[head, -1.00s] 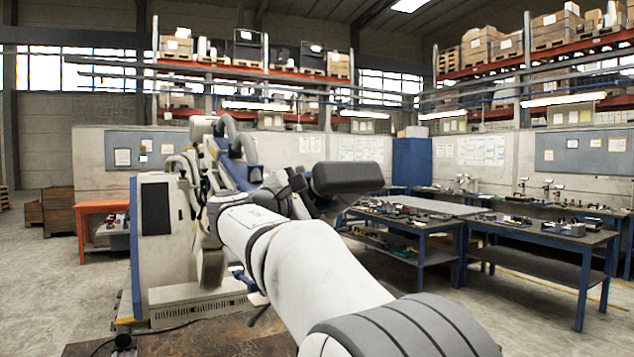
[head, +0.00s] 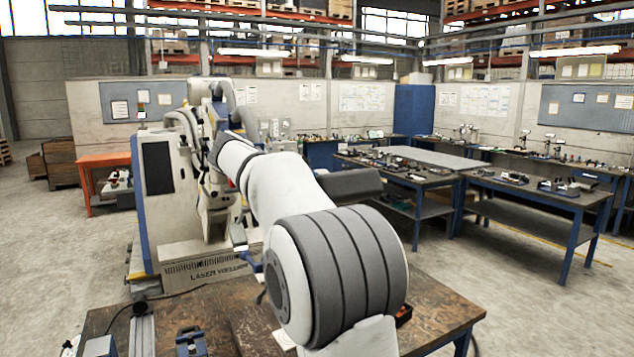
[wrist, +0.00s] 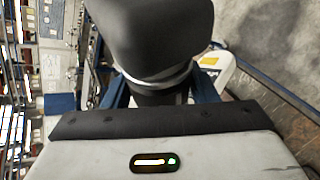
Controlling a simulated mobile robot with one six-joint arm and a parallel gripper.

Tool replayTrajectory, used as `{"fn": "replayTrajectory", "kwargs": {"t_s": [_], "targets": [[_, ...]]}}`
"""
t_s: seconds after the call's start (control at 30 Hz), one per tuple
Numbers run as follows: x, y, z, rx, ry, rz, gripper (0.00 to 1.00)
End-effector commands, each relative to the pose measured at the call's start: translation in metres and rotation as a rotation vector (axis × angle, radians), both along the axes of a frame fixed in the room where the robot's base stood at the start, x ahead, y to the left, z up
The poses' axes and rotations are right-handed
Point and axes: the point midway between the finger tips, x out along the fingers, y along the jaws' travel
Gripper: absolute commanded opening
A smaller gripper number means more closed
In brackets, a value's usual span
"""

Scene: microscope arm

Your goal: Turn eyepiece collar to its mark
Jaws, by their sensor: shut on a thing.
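In the wrist view my gripper (wrist: 160,92) has a blue finger on each side of a dark round part. I take this part to be the eyepiece collar (wrist: 160,98), and the gripper is shut on it. A thin pale ring (wrist: 155,80) sits just above the collar, and a large dark grey rounded body (wrist: 150,30) rises above that. I cannot make out the mark. In the head view my own white arm hides the gripper and the collar. A dark padded block (head: 345,185) shows partly behind the arm.
A white and blue laser welder (head: 195,240) stands left of my arm. A worn brown table (head: 235,310) lies below, with a small blue fixture (head: 190,342) near its front. Blue workbenches (head: 410,175) with small parts stand at right. An orange table (head: 105,160) is at far left.

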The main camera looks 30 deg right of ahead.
Motion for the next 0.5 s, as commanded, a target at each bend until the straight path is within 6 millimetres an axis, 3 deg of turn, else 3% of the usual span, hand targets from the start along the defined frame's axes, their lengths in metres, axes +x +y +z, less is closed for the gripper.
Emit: {"fn": "replayTrajectory", "kwargs": {"t_s": [0.5], "targets": [[-0.0003, -0.0006, -0.0025, 0.056, 0.001, -0.037, 0.3]]}}
